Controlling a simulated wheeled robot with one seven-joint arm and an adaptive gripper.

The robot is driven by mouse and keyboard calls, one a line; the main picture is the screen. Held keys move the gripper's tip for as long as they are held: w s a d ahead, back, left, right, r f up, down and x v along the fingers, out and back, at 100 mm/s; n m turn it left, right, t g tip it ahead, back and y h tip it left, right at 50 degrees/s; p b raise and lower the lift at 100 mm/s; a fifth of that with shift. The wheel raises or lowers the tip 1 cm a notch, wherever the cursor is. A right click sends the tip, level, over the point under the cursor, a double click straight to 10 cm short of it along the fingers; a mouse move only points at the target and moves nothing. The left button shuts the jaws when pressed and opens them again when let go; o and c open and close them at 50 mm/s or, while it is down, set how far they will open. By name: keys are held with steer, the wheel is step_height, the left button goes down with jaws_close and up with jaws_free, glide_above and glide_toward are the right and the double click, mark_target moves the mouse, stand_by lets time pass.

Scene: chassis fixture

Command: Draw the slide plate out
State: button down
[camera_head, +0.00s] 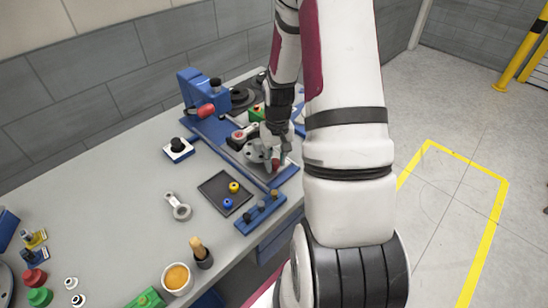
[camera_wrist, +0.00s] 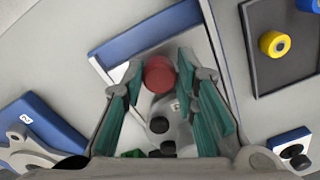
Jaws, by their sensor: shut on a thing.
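The chassis fixture shows in the head view with a long blue base (camera_head: 215,140); its blue edge also shows in the wrist view (camera_wrist: 146,34). A red knob (camera_wrist: 160,73) sits at its near end, over a pale grey plate that looks like the slide plate; the knob also shows in the head view (camera_head: 275,164). My gripper (camera_wrist: 160,66) points down with its teal-padded fingers on either side of the red knob, shut on it. Most of the plate is hidden under the fingers.
A blue peg rack (camera_head: 261,214) is in front. A black-knobbed block (camera_head: 178,149), a metal link (camera_head: 178,207) and an orange-filled cup (camera_head: 177,278) stand on the grey bench.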

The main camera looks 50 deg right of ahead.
steer(key=c, duration=1.3)
jaws_free()
steer(key=shift+s+d, duration=0.25)
steer(key=shift+d, duration=0.05)
steer(key=shift+a, duration=0.1)
steer(key=shift+w, duration=0.1)
steer(key=shift+r, duration=0.45)
step_height(320, 180, up, 11)
